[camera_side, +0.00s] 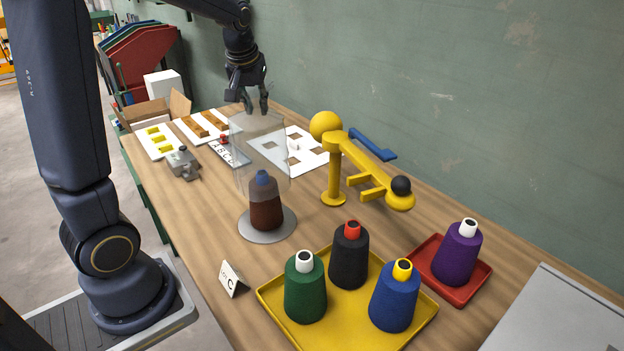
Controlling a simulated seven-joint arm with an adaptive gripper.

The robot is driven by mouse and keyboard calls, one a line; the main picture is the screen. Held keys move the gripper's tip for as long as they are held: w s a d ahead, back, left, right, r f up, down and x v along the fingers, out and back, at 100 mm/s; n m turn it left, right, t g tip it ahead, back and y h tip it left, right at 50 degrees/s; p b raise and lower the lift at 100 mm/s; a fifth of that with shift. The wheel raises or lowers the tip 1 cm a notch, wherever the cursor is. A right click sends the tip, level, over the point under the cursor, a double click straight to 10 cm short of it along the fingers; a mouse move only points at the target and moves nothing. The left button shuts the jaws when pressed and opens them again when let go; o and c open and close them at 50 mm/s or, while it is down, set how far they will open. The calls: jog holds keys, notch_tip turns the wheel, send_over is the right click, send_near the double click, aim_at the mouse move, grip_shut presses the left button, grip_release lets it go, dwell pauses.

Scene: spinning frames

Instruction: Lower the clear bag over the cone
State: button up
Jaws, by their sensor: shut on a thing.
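My gripper (257,108) is above the table, shut on the upper edge of the clear bag (258,143). The bag hangs down, see-through and faint. A brown cone (266,215) with a blue tip stands upright on a round grey plate (287,225), below the gripper. The bag's lower part overlaps the cone's tip and upper body in the picture, and they look paler through it. The lower body shows bare. From this one view I cannot tell whether the bag is around the cone or in front of it.
A yellow stand (333,175) with arms is close right of the bag. A yellow tray (335,335) holds green, black and blue cones in front. A red tray (478,284) holds a purple cone (457,255). A small card (232,279) stands at the front edge.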

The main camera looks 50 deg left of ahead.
jog(key=shift+f, duration=1.45)
jog(key=shift+f, duration=2.7)
jog(key=shift+f, duration=2.35)
jog(key=o, duration=1)
jog(key=shift+o, duration=0.4)
